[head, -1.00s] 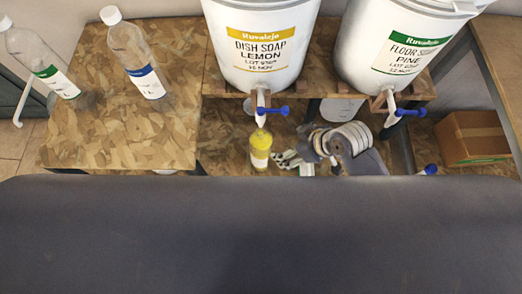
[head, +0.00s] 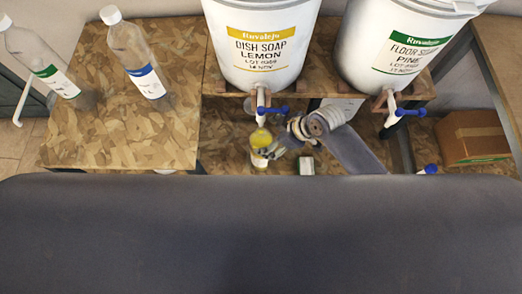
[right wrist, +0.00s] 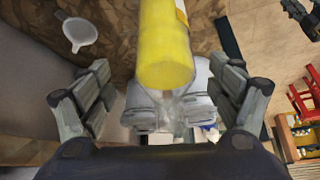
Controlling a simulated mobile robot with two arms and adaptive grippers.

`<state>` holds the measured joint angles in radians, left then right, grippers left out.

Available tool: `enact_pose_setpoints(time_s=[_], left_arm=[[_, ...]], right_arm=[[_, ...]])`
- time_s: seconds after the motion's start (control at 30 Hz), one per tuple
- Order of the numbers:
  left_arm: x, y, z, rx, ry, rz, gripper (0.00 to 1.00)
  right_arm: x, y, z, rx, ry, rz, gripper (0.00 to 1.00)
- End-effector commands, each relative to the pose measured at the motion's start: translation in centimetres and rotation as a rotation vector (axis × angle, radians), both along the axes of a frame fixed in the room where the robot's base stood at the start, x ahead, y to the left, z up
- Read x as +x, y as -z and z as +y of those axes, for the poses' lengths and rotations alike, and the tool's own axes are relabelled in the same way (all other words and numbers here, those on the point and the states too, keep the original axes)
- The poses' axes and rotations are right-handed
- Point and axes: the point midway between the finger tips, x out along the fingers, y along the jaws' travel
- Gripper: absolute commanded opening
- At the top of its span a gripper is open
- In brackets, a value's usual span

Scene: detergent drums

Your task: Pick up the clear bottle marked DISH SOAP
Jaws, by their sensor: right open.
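A clear bottle of yellow liquid (head: 261,138) stands on the lower shelf below the tap of the DISH SOAP LEMON drum (head: 262,45). Its label is partly hidden and cannot be read. My right gripper (head: 272,148) is at the bottle's right side, overlapping it in the head view. In the right wrist view the bottle (right wrist: 165,48) lies between the spread fingers of the open right gripper (right wrist: 165,95), with gaps on both sides. I cannot tell whether any finger touches it. My left gripper is not in view.
The FLOOR SOAP PINE drum (head: 400,40) stands to the right. Blue-handled taps (head: 272,110) hang low over the shelf. Two capped bottles, green-labelled (head: 45,65) and blue-labelled (head: 137,60), stand on the left table.

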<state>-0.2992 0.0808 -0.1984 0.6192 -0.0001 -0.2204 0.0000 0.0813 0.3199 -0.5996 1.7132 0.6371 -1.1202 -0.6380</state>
Motion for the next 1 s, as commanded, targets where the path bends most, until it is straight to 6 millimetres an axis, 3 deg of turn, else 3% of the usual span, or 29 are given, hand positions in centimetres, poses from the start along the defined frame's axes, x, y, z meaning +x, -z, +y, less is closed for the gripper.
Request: enact_pose_setpoints(time_s=[0.4, 0.73, 1.0], left_arm=[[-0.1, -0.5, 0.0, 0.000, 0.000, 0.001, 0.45], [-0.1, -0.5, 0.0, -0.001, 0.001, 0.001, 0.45], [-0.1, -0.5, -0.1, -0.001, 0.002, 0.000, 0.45]], right_arm=[[0.5, 3.7, 2.7, 0.000, 0.001, 0.002, 0.84], [0.6, 4.1, 2.9, -0.001, 0.001, 0.001, 0.84], [0.6, 4.1, 2.9, -0.002, 0.001, 0.001, 0.25]])
